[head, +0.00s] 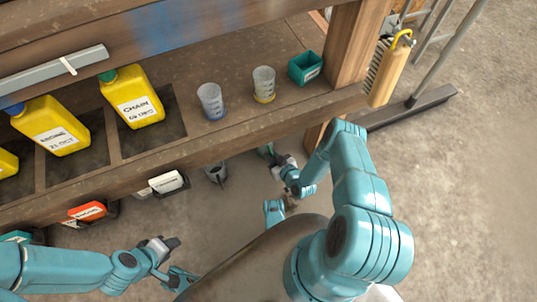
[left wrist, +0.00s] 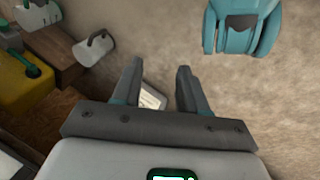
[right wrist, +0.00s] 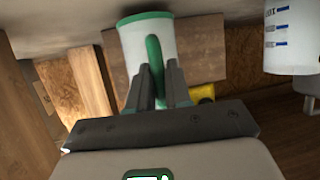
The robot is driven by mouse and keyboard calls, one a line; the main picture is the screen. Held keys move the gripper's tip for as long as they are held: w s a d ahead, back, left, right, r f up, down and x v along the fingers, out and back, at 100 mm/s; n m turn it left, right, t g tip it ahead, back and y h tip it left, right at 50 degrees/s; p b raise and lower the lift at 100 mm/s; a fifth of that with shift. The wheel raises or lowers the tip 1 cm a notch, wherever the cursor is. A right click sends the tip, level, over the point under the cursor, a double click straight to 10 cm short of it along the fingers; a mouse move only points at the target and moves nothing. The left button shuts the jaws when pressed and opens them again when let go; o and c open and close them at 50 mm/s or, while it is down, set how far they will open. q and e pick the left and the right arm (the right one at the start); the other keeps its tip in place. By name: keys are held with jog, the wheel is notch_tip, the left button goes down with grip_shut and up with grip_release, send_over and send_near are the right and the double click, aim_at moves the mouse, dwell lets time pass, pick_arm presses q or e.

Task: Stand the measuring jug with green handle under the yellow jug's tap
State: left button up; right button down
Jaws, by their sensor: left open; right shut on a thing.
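The measuring jug with green handle (right wrist: 148,45) is white with a green rim in the right wrist view. My right gripper (right wrist: 158,75) is shut on its green handle. In the head view my right gripper (head: 282,163) is below the front edge of the upper shelf, which hides most of the jug. The yellow jug's tap is not clearly seen; part of a yellow jug (left wrist: 22,85) with a green part shows in the left wrist view. My left gripper (left wrist: 155,90) is open and empty; in the head view it (head: 170,258) is low at left, away from the shelf.
Yellow containers (head: 132,97) stand left. A grey-handled jug (head: 215,172) sits below the shelf edge.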

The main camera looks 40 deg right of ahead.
jog(key=shift+w+f+b, duration=0.8)
jog(key=shift+w+b, duration=0.1)
jog(key=shift+w, duration=0.2)
pick_arm(q)
jog(key=shift+w+a+f+t, duration=0.15)
jog(key=shift+w+f+t, duration=0.15)
jog(key=shift+w+f, duration=0.55)
pick_arm(e)
jog(key=shift+r, duration=0.2)
pick_arm(q)
jog(key=shift+s+f, duration=0.1)
jog(key=shift+s, duration=0.05)
pick_arm(e)
jog(key=shift+f, duration=0.1)
jog(key=c, duration=1.1)
grip_release()
jog(key=shift+o, duration=0.2)
jog(key=shift+s+r+p, duration=0.1)
jog(key=shift+r+p, duration=0.1)
jog(key=shift+p, duration=0.1)
pick_arm(q)
jog(key=s+r+g+p, duration=0.1)
jog(key=s+r+p, duration=0.3)
jog(key=r+p, duration=0.1)
jog(key=shift+d, duration=0.4)
pick_arm(e)
jog(key=v, duration=1.1)
jog(key=shift+s, duration=0.35)
